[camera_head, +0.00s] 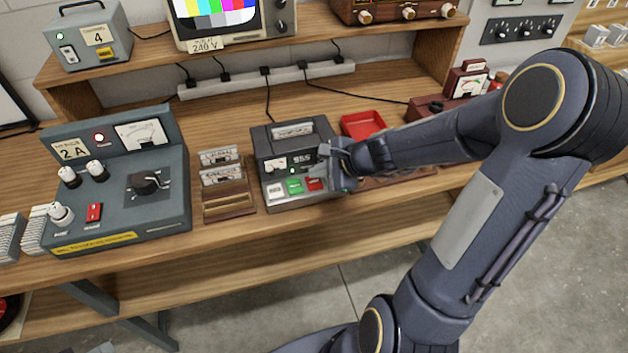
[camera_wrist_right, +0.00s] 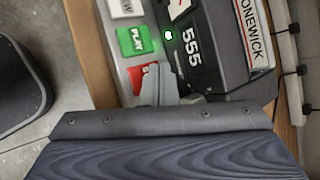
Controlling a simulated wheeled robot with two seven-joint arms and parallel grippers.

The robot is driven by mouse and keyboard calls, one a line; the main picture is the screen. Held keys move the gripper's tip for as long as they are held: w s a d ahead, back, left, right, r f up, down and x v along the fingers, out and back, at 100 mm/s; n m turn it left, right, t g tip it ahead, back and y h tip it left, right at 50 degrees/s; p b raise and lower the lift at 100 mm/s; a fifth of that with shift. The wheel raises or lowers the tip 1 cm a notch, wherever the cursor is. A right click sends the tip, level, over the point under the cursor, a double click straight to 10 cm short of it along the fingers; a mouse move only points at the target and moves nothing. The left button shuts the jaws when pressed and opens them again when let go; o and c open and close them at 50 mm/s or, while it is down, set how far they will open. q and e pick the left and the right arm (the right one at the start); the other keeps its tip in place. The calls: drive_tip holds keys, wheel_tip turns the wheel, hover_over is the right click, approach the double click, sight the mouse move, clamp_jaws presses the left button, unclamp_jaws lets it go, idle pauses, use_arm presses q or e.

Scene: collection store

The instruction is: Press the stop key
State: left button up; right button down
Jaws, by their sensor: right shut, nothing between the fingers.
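The cassette player (camera_head: 292,150) stands on the bench, dark grey, marked 555, with a row of keys along its front. These are a white key (camera_head: 275,190), a green PLAY key (camera_head: 295,186) and a red key (camera_head: 314,184). In the right wrist view the green key (camera_wrist_right: 135,40) is clear. The red key (camera_wrist_right: 138,74) is partly hidden there by the fingers, so its word cannot be read in full. My right gripper (camera_wrist_right: 158,84) is shut and empty, its tips over or beside the red key; contact cannot be told. My left gripper is out of view.
A wooden rack with labelled cassettes (camera_head: 222,178) stands left of the player. A grey control unit (camera_head: 120,190) with knobs is farther left. A red tray (camera_head: 363,124) lies behind my right gripper. A power strip (camera_head: 240,82) and cables run behind.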

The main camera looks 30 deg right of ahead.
sight(318, 183)
drive_tip(key=shift+f, duration=0.15)
idle(0.4)
drive_tip(key=shift+f+b, duration=0.3)
drive_tip(key=shift+b, duration=0.2)
drive_tip(key=shift+f+b, duration=0.45)
drive_tip(key=shift+b, duration=0.05)
idle(0.4)
drive_tip(key=shift+r, duration=0.15)
drive_tip(key=shift+r+p, duration=0.75)
drive_tip(key=shift+p, duration=0.05)
wheel_tip(318, 183, up, 5)
drive_tip(key=p, duration=0.4)
drive_tip(key=shift+p, duration=0.35)
